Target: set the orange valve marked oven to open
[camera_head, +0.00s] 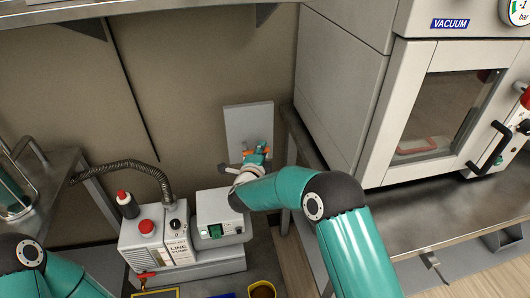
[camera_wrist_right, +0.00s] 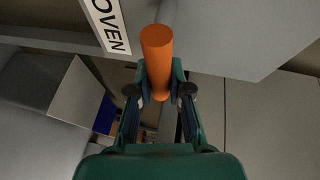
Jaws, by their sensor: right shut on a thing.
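The orange valve handle (camera_wrist_right: 157,48) is a thick orange cylinder in the right wrist view, beside a white label (camera_wrist_right: 108,25) reading OVEN. My right gripper (camera_wrist_right: 160,85) has its two fingers on either side of the handle and is shut on it. In the head view my right gripper (camera_head: 256,156) is by a pale grey wall plate (camera_head: 249,120), with bits of orange showing around it. My own fingers and wrist hide most of the valve there. My left arm shows at the lower left, but its gripper is out of view.
A line pump (camera_head: 160,240) with a red button and a black hose stands below the plate to the left. A vacuum oven (camera_head: 345,85) on a metal bench (camera_head: 420,215) is close on the right. A steel table (camera_head: 50,175) is at the left.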

